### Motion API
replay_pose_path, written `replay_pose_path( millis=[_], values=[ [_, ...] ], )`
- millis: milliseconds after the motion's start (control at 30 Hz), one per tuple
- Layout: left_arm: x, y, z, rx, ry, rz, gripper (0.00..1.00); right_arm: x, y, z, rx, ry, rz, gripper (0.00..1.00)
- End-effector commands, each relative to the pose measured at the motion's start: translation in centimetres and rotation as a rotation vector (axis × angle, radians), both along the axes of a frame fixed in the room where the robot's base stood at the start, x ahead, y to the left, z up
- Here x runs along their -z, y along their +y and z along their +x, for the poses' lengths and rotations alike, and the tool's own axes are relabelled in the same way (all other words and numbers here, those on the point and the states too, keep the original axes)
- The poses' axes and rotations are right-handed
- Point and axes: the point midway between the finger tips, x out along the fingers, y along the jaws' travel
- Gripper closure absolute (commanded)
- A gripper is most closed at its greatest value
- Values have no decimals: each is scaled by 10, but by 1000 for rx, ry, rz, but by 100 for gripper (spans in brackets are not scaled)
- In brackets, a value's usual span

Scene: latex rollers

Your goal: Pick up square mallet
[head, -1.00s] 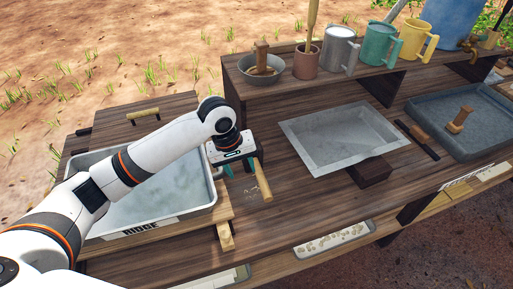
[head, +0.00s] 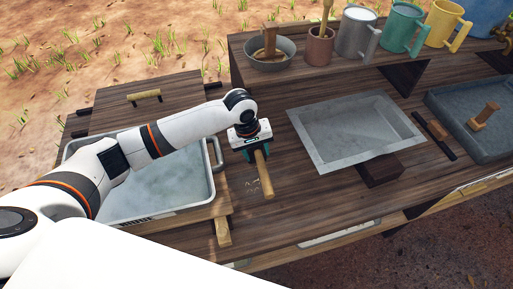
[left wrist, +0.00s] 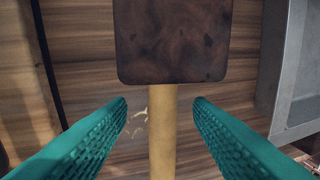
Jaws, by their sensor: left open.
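The square mallet lies on the wooden table. Its light wooden handle (head: 264,174) shows in the head view, pointing toward the front, while its head is hidden under my gripper and wrist. In the left wrist view the dark brown square mallet head (left wrist: 172,40) is at the top, with the handle (left wrist: 162,130) running down the middle. My left gripper (head: 252,156) is above the mallet. It is open, with its teal fingers (left wrist: 165,112) on either side of the handle and a visible gap to it on both sides. My right gripper is not in view.
A metal basin (head: 150,208) of pale liquid stands left of the mallet. A shallow grey tray (head: 300,122) lies to the right. A shelf behind holds a grey bowl (head: 268,56) and several mugs. Bare tabletop (head: 290,205) lies in front and to the right.

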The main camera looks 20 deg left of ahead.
Motion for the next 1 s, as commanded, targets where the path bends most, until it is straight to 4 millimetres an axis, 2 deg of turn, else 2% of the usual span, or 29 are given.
replay_pose_path(
  millis=[100, 233, 533, 800, 833, 1000],
  values=[
    [16, -8, -2, 1, 4, 1, 53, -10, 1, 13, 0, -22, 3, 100],
    [33, -11, 0, -1, 3, 1, 53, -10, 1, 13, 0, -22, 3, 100],
    [39, -11, 1, 1, 0, 1, 53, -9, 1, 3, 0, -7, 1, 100],
    [38, -11, 1, 0, 1, 1, 97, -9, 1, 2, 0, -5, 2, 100],
    [38, -11, 1, 0, 1, 1, 100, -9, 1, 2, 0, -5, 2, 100],
    [37, -11, 2, 0, -4, -1, 100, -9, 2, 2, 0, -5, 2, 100]
  ],
)
